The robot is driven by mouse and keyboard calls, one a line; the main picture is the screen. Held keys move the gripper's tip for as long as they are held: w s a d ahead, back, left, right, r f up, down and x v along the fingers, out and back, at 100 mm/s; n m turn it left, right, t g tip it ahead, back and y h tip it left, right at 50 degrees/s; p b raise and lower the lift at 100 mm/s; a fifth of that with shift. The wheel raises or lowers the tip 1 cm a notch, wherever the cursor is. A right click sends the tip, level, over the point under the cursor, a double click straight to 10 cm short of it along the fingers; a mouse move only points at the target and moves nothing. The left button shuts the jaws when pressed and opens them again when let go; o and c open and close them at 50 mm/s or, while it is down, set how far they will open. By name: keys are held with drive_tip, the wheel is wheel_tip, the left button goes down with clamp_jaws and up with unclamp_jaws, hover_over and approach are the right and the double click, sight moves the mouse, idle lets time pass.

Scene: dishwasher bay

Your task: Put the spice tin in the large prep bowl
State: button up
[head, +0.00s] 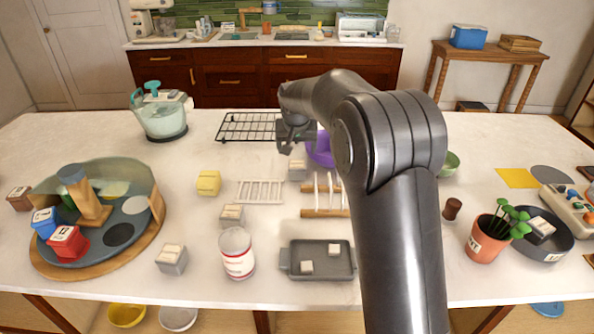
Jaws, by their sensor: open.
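My gripper (297,146) is open and points down over the middle of the counter, with nothing seen between its fingers. A purple bowl (322,156) is right beside the gripper, partly hidden by my arm. No label reads as spice tin; candidates are the red box (68,245) and blue box (45,222) on the round turntable, and a white can with red bands (237,254). Which bowl is the large prep bowl is unclear; a dark round bowl (562,248) holds a small block.
The turntable (140,252) has a curved clear wall. A black wire rack (232,128), white rack (262,192), wooden plate rack (318,213) and grey tray (295,275) fill the middle. A potted plant (488,240) stands right. My arm hides part of the counter.

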sight(297, 164)
drive_tip(key=x, duration=1)
drive_tip(key=shift+s+f, duration=0.1)
drive_tip(key=shift+s, duration=0.05)
drive_tip(key=c, duration=1.2)
drive_tip(key=shift+r, duration=0.2)
